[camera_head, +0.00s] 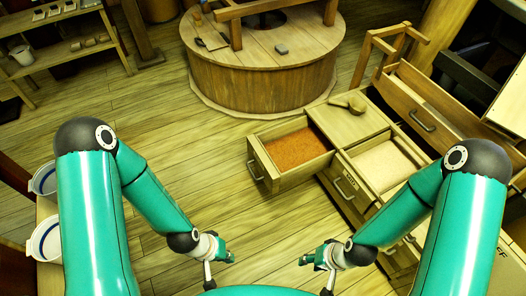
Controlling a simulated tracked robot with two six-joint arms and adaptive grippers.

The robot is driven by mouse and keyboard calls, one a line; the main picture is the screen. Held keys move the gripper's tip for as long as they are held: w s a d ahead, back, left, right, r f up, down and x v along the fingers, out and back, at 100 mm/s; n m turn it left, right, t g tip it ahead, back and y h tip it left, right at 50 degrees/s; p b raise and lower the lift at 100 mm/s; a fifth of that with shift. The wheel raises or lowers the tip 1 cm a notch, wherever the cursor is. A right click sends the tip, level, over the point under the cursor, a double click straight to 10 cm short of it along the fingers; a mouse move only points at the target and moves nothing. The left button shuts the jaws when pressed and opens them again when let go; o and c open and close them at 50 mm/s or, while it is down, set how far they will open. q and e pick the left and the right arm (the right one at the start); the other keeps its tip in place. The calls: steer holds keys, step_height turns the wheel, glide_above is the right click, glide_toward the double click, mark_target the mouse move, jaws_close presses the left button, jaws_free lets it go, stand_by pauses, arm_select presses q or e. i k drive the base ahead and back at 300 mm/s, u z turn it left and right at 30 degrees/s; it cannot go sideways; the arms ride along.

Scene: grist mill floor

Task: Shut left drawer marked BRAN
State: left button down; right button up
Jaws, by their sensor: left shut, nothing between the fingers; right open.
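The left drawer (263,171) of the wooden chest stands pulled out, with orange-brown meal (297,149) inside. Its front has a metal handle (255,170); the BRAN marking cannot be read at this angle. My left gripper (229,257) is shut and empty, in front of the drawer and to its lower left, apart from it. My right gripper (305,261) is open and empty, below the drawers in the picture, touching nothing that I can see.
A second drawer with pale meal (381,164) is also open, partly hidden by my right arm. A wooden scoop (350,102) lies on the chest top (345,125). A round millstone casing (262,80) stands behind. Buckets (47,240) stand at left. Plank floor between is clear.

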mark_target(284, 156)
steer(key=z, duration=0.15)
steer(key=i, duration=1)
steer(key=u, duration=0.05)
